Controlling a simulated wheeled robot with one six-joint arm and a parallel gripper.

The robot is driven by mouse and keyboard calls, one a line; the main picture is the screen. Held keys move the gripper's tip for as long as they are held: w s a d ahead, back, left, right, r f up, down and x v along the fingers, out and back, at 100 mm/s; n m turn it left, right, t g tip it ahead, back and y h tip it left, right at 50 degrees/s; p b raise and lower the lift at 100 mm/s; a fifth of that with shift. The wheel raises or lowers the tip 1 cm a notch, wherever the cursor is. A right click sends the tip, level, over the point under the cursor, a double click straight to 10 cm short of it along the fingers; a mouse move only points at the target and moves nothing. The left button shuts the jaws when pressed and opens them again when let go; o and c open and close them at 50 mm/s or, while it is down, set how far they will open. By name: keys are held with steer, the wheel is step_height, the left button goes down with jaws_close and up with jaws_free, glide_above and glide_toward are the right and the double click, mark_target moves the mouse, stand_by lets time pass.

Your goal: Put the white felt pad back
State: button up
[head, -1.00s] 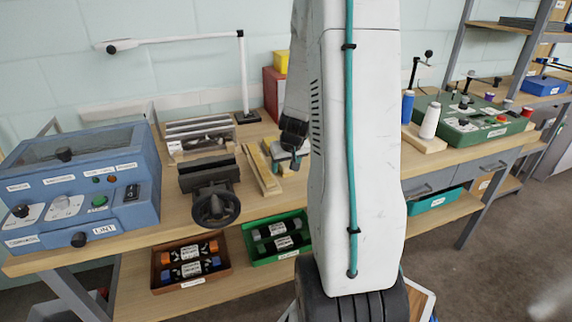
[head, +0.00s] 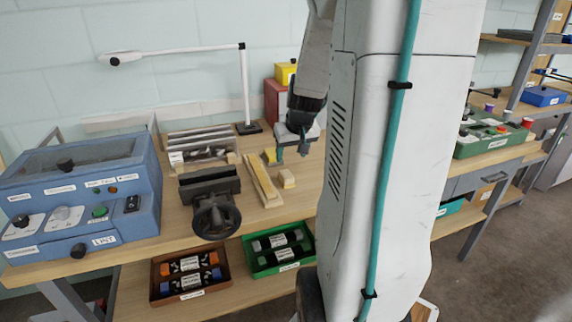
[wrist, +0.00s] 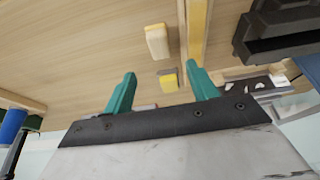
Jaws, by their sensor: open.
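My gripper (head: 291,150) is open and empty above the bench, with teal fingers apart; they also show in the wrist view (wrist: 160,72). A small cream-topped block (head: 287,178) lies on the bench in front of the gripper; it shows in the wrist view (wrist: 157,41) too. I cannot tell for sure which piece is the white felt pad. My arm hides part of the bench to the right.
Wooden strips (head: 261,182) lie left of the cream-topped block. A black vise (head: 209,190) stands at the front edge, with a clear rack (head: 200,148) behind it. A blue machine (head: 80,200) is at far left. A lamp post (head: 245,90) rises behind.

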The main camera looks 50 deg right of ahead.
steer(key=a+r+n+y, duration=0.15)
steer(key=a+r, duration=0.35)
steer(key=a, duration=0.7)
steer(key=s+a+r+n+g, duration=0.1)
steer(key=s+a+r+n, duration=0.1)
steer(key=s+a, duration=0.5)
steer(key=s+a+r+n+g, duration=0.1)
steer(key=s+a+r+n, duration=0.1)
steer(key=s+a, duration=0.6)
steer(key=a+y, duration=0.1)
steer(key=a, duration=0.3)
steer(key=shift+s+a+n+g, duration=0.2)
steer(key=shift+a+n+g, duration=0.15)
steer(key=shift+a+g, duration=0.05)
steer(key=shift+r, duration=0.1)
